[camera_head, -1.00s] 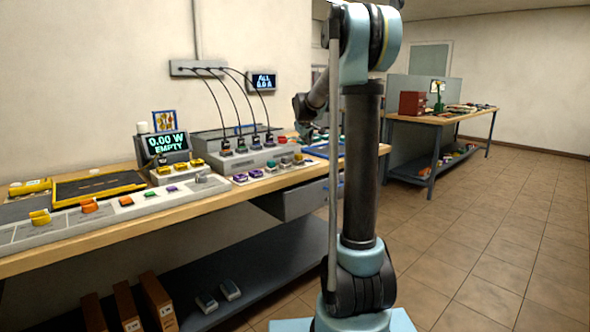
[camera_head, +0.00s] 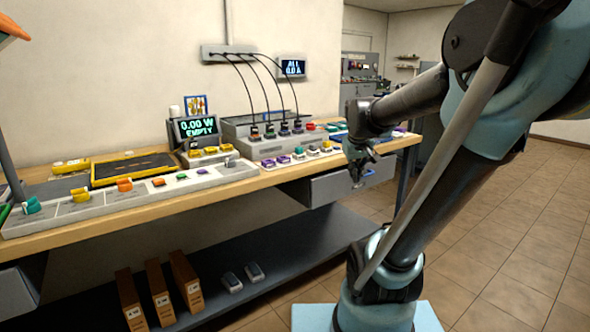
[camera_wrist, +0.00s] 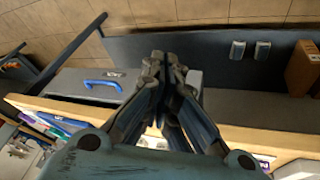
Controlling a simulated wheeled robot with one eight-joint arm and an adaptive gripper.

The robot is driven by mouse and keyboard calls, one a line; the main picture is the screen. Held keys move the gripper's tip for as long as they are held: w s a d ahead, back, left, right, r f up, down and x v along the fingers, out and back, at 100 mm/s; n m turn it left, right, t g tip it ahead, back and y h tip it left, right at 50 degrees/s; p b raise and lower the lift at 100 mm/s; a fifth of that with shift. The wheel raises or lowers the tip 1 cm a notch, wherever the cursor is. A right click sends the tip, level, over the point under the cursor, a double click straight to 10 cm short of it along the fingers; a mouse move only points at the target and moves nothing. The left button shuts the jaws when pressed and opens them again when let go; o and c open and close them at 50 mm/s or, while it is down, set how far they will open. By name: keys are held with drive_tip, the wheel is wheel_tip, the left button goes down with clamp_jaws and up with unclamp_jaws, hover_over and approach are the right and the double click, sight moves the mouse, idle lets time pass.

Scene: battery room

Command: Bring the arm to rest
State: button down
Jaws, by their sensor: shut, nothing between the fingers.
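My arm stands at the right of the head view, its upper part leaning far to the right and its forearm reaching back left toward the bench. My gripper (camera_head: 360,172) hangs at the forearm's end, pointing down in front of the bench's front edge, near the drawer. In the wrist view my gripper (camera_wrist: 158,62) is shut, its fingertips together and nothing between them. It looks past the bench edge to the lower shelf and the floor. I cannot tell the exact gap between the gripper and the bench.
The wooden bench (camera_head: 265,182) carries chargers and several small coloured pieces. A grey drawer (camera_head: 335,187) with a blue handle (camera_wrist: 103,84) is under its top. The lower shelf (camera_head: 290,250) holds brown binders (camera_head: 157,290) and two small devices. The tiled floor (camera_head: 500,230) at right is clear.

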drive_tip(key=s+f+m+g, duration=0.1)
drive_tip(key=s+f, duration=0.5)
drive_tip(key=s, duration=0.4)
drive_tip(key=s+a+f+m+g+y, duration=0.1)
drive_tip(key=s+f, duration=0.6)
drive_tip(key=s, duration=0.3)
drive_tip(key=shift+s+a+g, duration=0.15)
drive_tip(key=shift+s+g, duration=0.15)
drive_tip(key=shift+w+f, duration=0.1)
drive_tip(key=shift+w+f, duration=0.15)
drive_tip(key=shift+w, duration=0.2)
drive_tip(key=c, duration=2.3)
unclamp_jaws()
